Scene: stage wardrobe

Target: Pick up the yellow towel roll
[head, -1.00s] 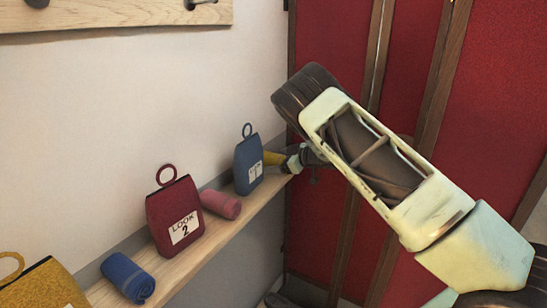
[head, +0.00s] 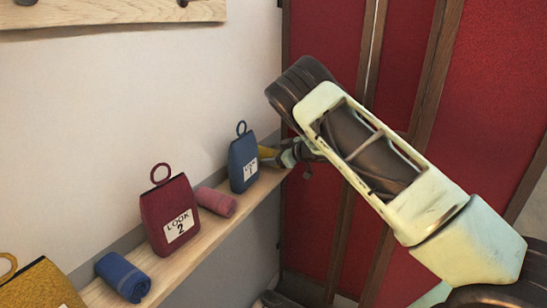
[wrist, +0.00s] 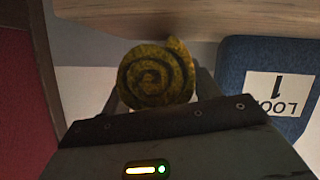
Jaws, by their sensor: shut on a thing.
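The yellow towel roll (wrist: 157,76) shows its spiral end in the wrist view, between the two fingers of my gripper (wrist: 157,92). My gripper is shut on it. In the head view, my gripper (head: 287,154) is at the far end of the wooden shelf, and a bit of the yellow towel roll (head: 268,152) shows beside the blue bag. Most of the roll is hidden there by the bag and my gripper. I cannot tell whether the roll touches the shelf.
The shelf (head: 218,224) also holds a blue bag (head: 243,163), a pink towel roll (head: 216,201), a red bag (head: 168,215), a blue towel roll (head: 124,277) and a yellow bag (head: 42,287). The blue bag is close beside my gripper. Red panels (head: 325,40) stand behind my arm.

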